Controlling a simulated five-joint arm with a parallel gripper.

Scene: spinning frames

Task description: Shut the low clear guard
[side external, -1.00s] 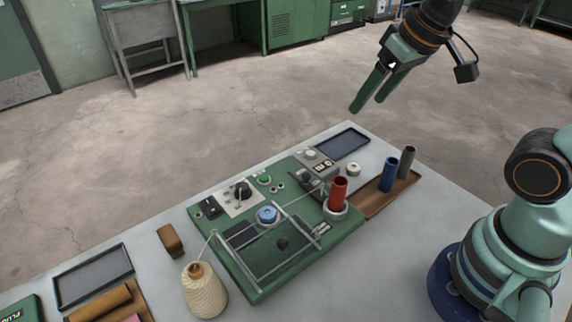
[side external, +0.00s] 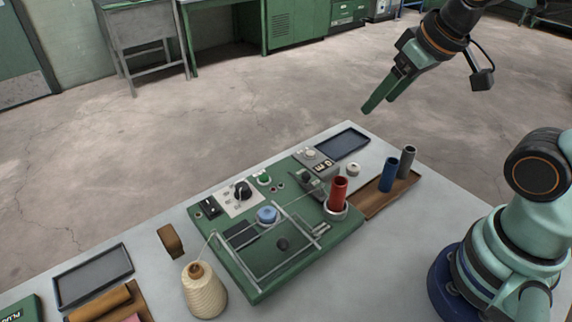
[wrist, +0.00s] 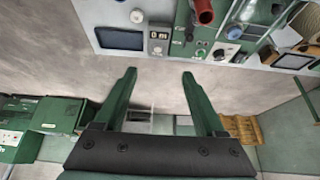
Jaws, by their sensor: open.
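The low clear guard (side external: 252,283) shows as a thin pale-edged frame at the near side of the green machine base (side external: 345,240). Its clear panel is hard to make out, and I cannot tell its exact angle. My gripper (side external: 380,104) is open and empty, high above and beyond the far end of the table, well apart from the guard. In the wrist view my gripper (wrist: 158,75) has its two green fingers spread with only floor between them. The machine is only partly seen at the top of that view.
A red tube (side external: 339,193) stands upright on the machine, near a blue knob (side external: 268,215). Blue (side external: 389,175) and grey (side external: 408,162) tubes stand on a brown tray (side external: 376,203). A cone of thread (side external: 204,293) stands before the machine. A dark tray (side external: 342,143) lies at the far end.

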